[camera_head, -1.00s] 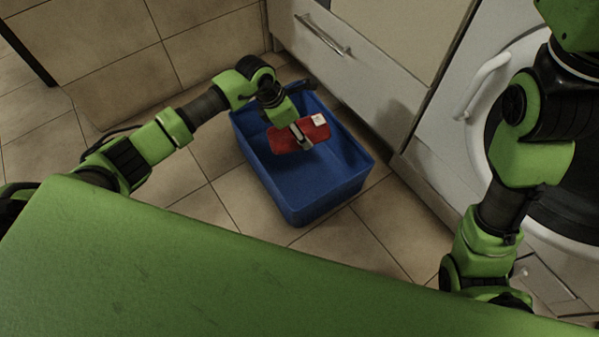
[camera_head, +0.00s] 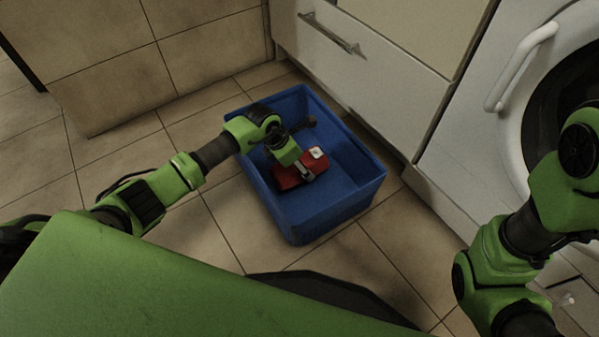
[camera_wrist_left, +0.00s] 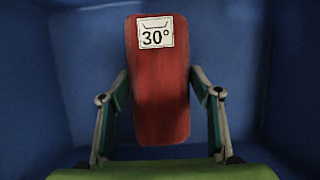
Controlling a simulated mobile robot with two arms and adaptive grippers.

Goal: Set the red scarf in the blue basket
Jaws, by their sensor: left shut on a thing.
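The red scarf (camera_head: 288,179) is a flat folded red piece with a white tag. My left gripper (camera_head: 305,172) is shut on it and holds it inside the blue basket (camera_head: 349,206), between the walls. In the left wrist view the scarf (camera_wrist_left: 160,95) stands between the two fingers of the gripper (camera_wrist_left: 160,110), its tag reading "30°", with blue basket walls (camera_wrist_left: 60,60) all around. I cannot tell whether the scarf touches the basket floor. My right gripper is not in view; only my right arm shows at the right.
The basket stands on a tiled floor (camera_head: 215,225). A white drawer front (camera_head: 375,85) with a handle is close behind it. A white washing machine (camera_head: 480,135) with a round door is at the right. Free tiles lie left of the basket.

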